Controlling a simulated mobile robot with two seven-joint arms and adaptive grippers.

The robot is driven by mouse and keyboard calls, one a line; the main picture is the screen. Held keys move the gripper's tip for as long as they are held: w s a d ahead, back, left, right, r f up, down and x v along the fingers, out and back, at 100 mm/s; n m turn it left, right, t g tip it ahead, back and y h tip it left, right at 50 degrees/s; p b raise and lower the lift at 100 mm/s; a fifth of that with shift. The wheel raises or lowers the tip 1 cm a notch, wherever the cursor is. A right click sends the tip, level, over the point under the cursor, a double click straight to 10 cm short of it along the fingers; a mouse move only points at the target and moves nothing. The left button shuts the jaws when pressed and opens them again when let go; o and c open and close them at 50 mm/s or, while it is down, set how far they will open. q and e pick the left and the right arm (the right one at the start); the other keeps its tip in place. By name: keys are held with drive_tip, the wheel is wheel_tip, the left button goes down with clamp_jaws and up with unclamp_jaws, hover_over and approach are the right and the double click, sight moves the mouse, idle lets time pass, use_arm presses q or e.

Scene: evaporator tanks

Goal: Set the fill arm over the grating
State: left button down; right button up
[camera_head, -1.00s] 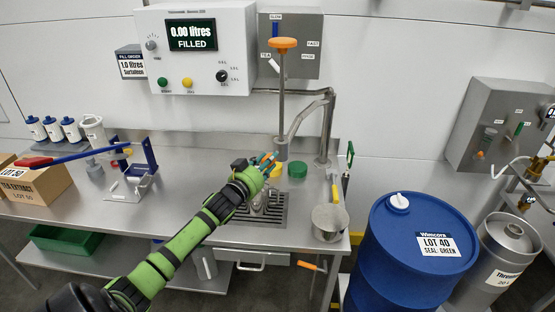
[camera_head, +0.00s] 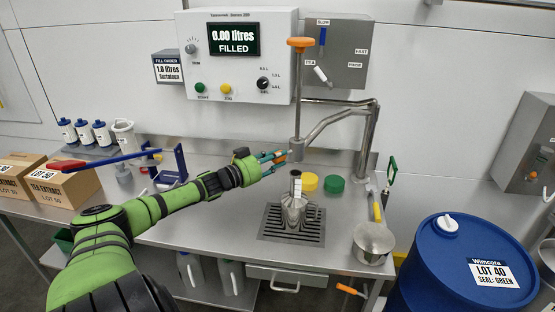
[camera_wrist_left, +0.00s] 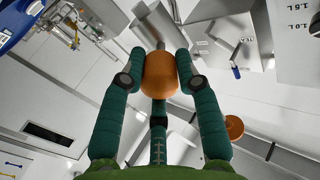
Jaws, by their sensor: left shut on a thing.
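The fill arm (camera_head: 332,120) is a bent steel pipe on a post at the back of the bench. Its nozzle (camera_head: 297,149) hangs in line with the grating (camera_head: 264,232), with a tall rod and orange top knob above it. My left gripper (camera_head: 272,162) is beside the nozzle. In the left wrist view its green fingers (camera_wrist_left: 160,72) are shut on an orange knob (camera_wrist_left: 160,76), apparently the fill arm's handle. A steel vessel (camera_head: 294,212) stands on the grating below the nozzle. My right gripper is not in view.
A yellow lid (camera_head: 307,182) and a green lid (camera_head: 334,185) lie right of the vessel. A steel pan (camera_head: 373,243) sits at the bench's right edge, beside a blue drum (camera_head: 462,255). A blue stand with a red-handled lever (camera_head: 110,160) is at left.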

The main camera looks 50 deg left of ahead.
use_arm(q)
drive_tip(key=shift+a+r, duration=0.25)
drive_tip(key=shift+a, duration=0.1)
drive_tip(key=c, duration=1.1)
unclamp_jaws()
drive_tip(key=shift+c, duration=0.2)
drive_tip(key=shift+o, duration=1.2)
drive_tip(key=shift+w+a, duration=0.1)
drive_tip(key=shift+a+f, duration=0.1)
drive_tip(key=shift+f, duration=0.15)
drive_tip(key=shift+s+d, duration=0.2)
drive_tip(key=s+a, duration=0.1)
drive_tip(key=s, duration=1)
drive_tip(key=shift+s, duration=0.3)
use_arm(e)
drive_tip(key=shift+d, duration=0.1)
